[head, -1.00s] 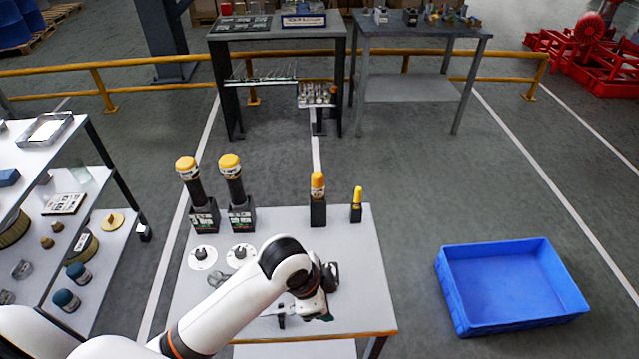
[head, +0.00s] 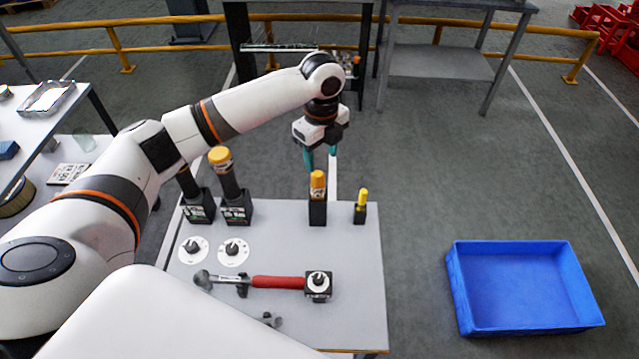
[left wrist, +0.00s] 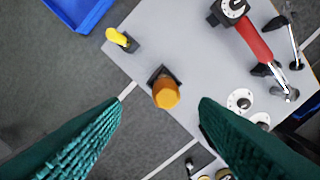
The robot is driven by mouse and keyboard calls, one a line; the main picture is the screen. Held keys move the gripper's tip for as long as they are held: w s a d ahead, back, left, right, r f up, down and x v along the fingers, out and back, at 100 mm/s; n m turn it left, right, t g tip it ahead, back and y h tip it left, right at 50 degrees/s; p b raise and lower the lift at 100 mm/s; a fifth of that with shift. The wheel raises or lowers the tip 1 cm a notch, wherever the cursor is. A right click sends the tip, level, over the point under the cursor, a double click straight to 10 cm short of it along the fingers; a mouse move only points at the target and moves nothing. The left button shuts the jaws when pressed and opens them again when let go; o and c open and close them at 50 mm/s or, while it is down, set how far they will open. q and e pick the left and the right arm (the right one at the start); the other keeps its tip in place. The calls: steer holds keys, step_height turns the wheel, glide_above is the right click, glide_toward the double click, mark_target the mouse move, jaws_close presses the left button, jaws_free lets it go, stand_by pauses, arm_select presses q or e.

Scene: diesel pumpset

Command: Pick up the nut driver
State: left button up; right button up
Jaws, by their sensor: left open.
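Two handled tools stand upright in black holders at the back right of the grey table: a larger one with an orange handle (head: 317,185) and a smaller one with a yellow handle (head: 362,198). I cannot tell by label which is the nut driver. My left gripper (head: 320,163) is open and empty, above and just behind the orange handle, pointing down. In the left wrist view the orange handle (left wrist: 166,94) shows end-on between the spread teal fingers (left wrist: 160,125), apart from both. The yellow handle (left wrist: 117,36) lies farther up and left there. My right gripper is not in view.
Two large yellow-capped tools (head: 231,175) stand left of the orange handle. A red-handled wrench (head: 277,282) lies across supports nearer the front. A blue crate (head: 455,290) sits on the floor at right. A shelf (head: 60,150) stands at left.

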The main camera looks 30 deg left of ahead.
mark_target(318, 174)
arm_select(q)
step_height(318, 174, down, 3)
steer(key=shift+f+p, duration=0.1)
steer(key=shift+p, duration=0.2)
steer(key=f, duration=0.1)
steer(key=f+p, duration=0.1)
steer(key=f, duration=0.1)
steer(key=f+p, duration=0.1)
steer(key=shift+s+a+f, duration=0.3)
steer(key=shift+s+f, duration=0.1)
steer(key=shift+f, duration=0.35)
steer(key=shift+w, duration=0.1)
jaws_close()
